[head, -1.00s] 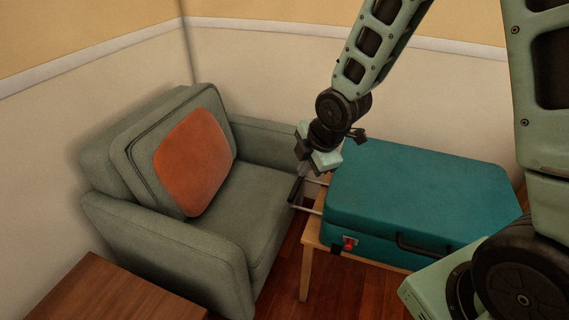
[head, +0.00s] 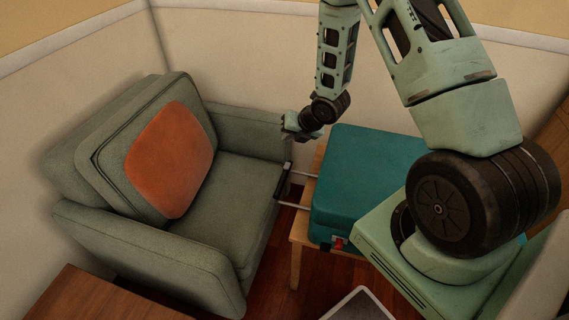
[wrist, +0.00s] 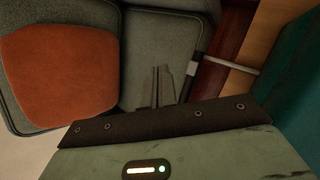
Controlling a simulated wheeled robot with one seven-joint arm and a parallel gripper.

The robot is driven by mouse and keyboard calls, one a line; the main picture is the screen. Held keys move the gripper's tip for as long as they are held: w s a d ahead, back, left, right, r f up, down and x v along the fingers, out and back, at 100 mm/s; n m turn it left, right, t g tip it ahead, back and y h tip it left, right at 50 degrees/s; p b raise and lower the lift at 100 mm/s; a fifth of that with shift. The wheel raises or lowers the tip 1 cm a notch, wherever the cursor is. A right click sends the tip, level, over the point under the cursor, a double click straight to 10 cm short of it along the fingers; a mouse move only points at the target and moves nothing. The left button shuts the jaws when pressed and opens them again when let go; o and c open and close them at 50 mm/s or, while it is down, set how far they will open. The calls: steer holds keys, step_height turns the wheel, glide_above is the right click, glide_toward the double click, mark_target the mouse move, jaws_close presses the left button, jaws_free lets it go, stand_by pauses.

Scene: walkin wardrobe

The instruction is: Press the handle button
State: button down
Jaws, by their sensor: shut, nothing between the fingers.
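A teal suitcase (head: 365,175) lies flat on a wooden stand, partly hidden behind my arm in the head view. Its pull-out handle sticks out to the left on two pale rods (head: 292,205), ending in a dark grip (head: 282,182) beside the armchair seat. In the wrist view the dark grip (wrist: 193,70) lies just right of my fingers, with one pale rod (wrist: 232,66) running right toward the suitcase (wrist: 298,90). My gripper (wrist: 160,70) is shut and empty. In the head view my gripper (head: 300,128) is above and behind the handle, fingers not clear. No button can be made out on the grip.
A grey-green armchair (head: 232,185) with an orange cushion (head: 172,160) stands left of the handle. The wooden stand (head: 299,230) supports the suitcase. A red latch (head: 337,243) is on the suitcase's front. A brown table (head: 95,295) is at lower left.

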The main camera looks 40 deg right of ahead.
mark_target(289, 166)
step_height(289, 166, down, 9)
steer(key=b, duration=0.6)
steer(key=shift+b, duration=0.3)
stand_by(1.8)
steer(key=shift+f+b, duration=0.35)
steer(key=shift+b, duration=0.1)
steer(key=shift+f+b, duration=0.45)
stand_by(0.5)
steer(key=shift+r, duration=0.15)
steer(key=shift+r+p, duration=0.55)
steer(key=shift+r, duration=0.2)
steer(key=shift+r+p, duration=1.7)
steer(key=shift+r, duration=0.85)
